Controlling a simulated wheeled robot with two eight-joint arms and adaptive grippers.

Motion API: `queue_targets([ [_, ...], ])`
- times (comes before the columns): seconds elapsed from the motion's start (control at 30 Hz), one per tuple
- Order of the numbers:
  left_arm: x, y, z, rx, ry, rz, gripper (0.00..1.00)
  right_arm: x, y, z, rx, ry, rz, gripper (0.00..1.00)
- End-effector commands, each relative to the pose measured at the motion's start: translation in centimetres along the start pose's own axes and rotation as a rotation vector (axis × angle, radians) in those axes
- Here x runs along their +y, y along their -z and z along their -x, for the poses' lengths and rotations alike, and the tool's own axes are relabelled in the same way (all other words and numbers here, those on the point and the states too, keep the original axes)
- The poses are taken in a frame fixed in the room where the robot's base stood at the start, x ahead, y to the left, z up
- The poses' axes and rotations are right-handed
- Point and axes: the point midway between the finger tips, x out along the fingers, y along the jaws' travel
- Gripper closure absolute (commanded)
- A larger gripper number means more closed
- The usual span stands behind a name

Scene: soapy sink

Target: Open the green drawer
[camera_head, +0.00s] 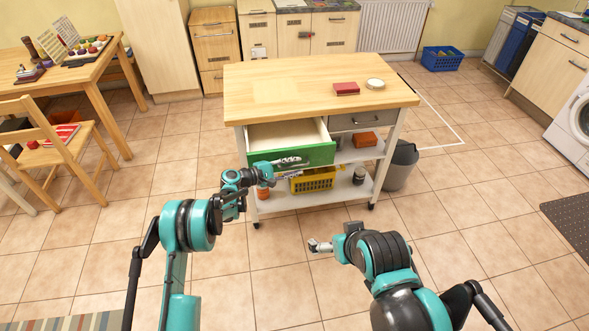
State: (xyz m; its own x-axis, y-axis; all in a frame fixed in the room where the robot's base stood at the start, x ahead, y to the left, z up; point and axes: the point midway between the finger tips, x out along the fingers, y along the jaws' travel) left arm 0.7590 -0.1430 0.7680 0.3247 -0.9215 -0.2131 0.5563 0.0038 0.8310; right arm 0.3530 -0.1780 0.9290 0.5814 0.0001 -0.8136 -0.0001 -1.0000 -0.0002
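The green drawer (320,155) is on the left side of a wooden-topped kitchen cart (300,88). It stands pulled out, and its pale, empty-looking inside shows behind the green front. My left gripper (297,161) is at the green front, near the middle, and covers the spot where a handle might be. I cannot tell whether its fingers are closed on anything. My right gripper (314,246) is low over the floor tiles in front of the cart, apart from the drawer. Its fingers are too small to read, and it holds nothing visible.
A closed grey drawer (356,121) is beside the green one. A red box (346,89) and a white dish (375,83) lie on the cart top. A yellow basket (313,181) sits on the lower shelf. A grey bin (401,166) stands right. Floor in front is clear.

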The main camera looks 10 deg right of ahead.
Motion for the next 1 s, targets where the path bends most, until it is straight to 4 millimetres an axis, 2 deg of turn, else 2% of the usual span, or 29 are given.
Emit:
queue_targets([
  [0.27,0.1,0.0,-0.3,0.000,0.000,0.000,0.69,0.0,0.0,0.0,0.000,0.000,0.000,0.00],
  [0.3,0.1,-0.1,-0.3,0.000,0.000,0.000,0.74,0.0,0.0,0.0,0.000,0.000,0.000,0.00],
  [0.4,0.1,-0.1,-0.3,0.000,0.000,0.000,1.00,0.0,0.0,0.0,0.000,0.000,0.000,0.00],
  [0.67,-0.2,-0.3,-0.2,0.000,0.000,-0.001,1.00,0.0,0.0,0.0,0.000,0.000,0.000,0.00],
  [0.9,-2.5,-3.6,1.1,-0.001,0.002,-0.001,1.00,0.0,0.0,0.0,0.000,0.000,0.000,0.00],
  [1.0,-3.0,-4.3,1.4,-0.001,0.001,-0.001,1.00,0.0,0.0,-0.1,0.000,0.000,0.000,0.00],
])
